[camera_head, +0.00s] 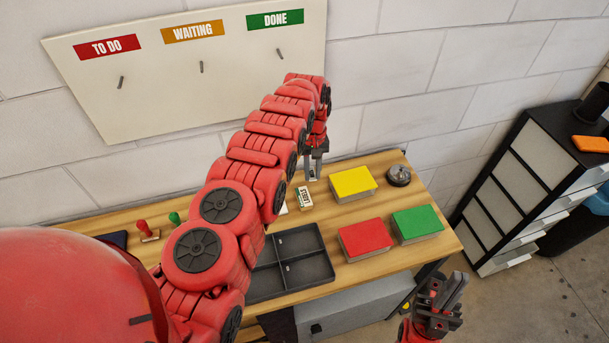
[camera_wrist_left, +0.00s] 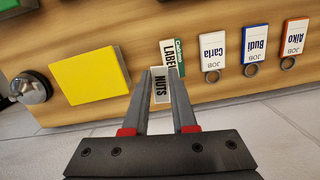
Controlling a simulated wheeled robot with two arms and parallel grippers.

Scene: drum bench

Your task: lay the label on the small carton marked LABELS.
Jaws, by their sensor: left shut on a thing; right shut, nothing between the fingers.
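The small carton marked LABELS (camera_head: 304,198) is white with a green end and lies on the bench; it also shows in the left wrist view (camera_wrist_left: 171,57). My left gripper (camera_head: 313,178) is over the bench beside it, fingers pointing down. In the left wrist view it is shut on a white label reading NUTS (camera_wrist_left: 160,88), held between the fingertips. There the label overlaps the near end of the carton; I cannot tell whether they touch. My right gripper (camera_head: 450,293) is shut and empty, off the bench's right front corner.
A yellow-topped block (camera_head: 352,181) stands right of the carton, with a bell (camera_head: 398,175) beyond. A red block (camera_head: 366,238), a green block (camera_head: 417,223) and a dark divided tray (camera_head: 315,271) lie nearer. Job tags (camera_wrist_left: 255,45) lie beside the carton.

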